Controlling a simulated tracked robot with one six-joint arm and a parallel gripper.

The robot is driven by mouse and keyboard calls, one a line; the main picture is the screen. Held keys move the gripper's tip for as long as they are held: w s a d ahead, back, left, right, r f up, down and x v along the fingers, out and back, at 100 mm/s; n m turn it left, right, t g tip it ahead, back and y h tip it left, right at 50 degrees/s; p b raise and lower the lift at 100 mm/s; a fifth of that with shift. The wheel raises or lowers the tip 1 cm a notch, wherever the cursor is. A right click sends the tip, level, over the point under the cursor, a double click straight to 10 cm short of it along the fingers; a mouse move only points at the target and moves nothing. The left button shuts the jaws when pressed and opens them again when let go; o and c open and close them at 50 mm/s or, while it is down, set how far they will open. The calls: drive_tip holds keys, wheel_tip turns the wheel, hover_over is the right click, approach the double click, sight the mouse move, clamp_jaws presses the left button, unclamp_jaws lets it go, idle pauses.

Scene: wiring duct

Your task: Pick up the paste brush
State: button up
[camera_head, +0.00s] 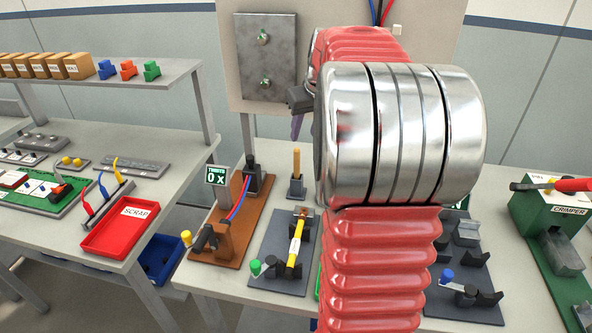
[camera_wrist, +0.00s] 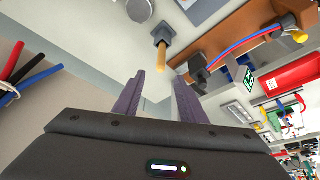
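A light wooden handle, which looks like the paste brush (camera_head: 296,162), stands upright in a small dark grey holder (camera_head: 297,189) at the back of the bench in the head view. In the wrist view the handle (camera_wrist: 161,57) points toward my gripper from the holder (camera_wrist: 165,33). Any bristles are hidden in the holder. My gripper (camera_wrist: 160,78) is open, its two purple fingers apart with nothing between them. The handle's end is beyond the fingertips, roughly in line with the gap. In the head view my arm hides most of the gripper.
A brown board with red and blue wires (camera_head: 239,204) lies left of the holder. A metal-faced panel (camera_head: 265,56) rises behind. A red scrap tray (camera_head: 119,227) is on the left table.

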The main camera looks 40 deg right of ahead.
sight(298, 152)
drive_tip(key=x, duration=0.8)
drive_tip(key=shift+f, duration=0.15)
drive_tip(key=shift+x, duration=2.55)
drive_tip(key=shift+w+a, duration=0.1)
drive_tip(key=shift+c, duration=0.5)
clamp_jaws()
